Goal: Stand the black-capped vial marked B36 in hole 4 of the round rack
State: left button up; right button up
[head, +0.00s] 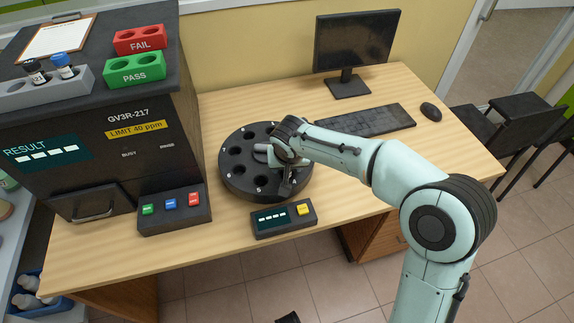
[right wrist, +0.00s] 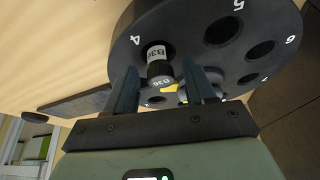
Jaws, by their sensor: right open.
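The round rack (head: 236,188) is a black disc with numbered holes on the desk, and it also fills the top of the right wrist view (right wrist: 188,20). The vial marked B36 (right wrist: 157,52) has a white label and a black cap. It stands in the hole beside the number 4, its cap above the rack. My right gripper (right wrist: 160,64) is open, with one finger on each side of the vial's cap, apart from it. In the head view my right gripper (head: 284,178) is over the rack's right side and hides the vial. My left gripper is out of view.
A control box with a yellow button (head: 283,218) lies in front of the rack. The analyser (head: 150,150) stands at the left, with a grey vial holder (head: 50,88) and FAIL (head: 140,42) and PASS (head: 134,70) racks on top. A keyboard (head: 365,122) lies behind my arm.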

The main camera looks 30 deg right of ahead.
jog(key=p+v, duration=0.1)
jog(key=v, duration=1)
jog(key=shift+r+p, duration=0.2)
jog(key=shift+p, duration=0.1)
jog(key=shift+s+a, duration=0.1)
jog(key=shift+s, duration=0.05)
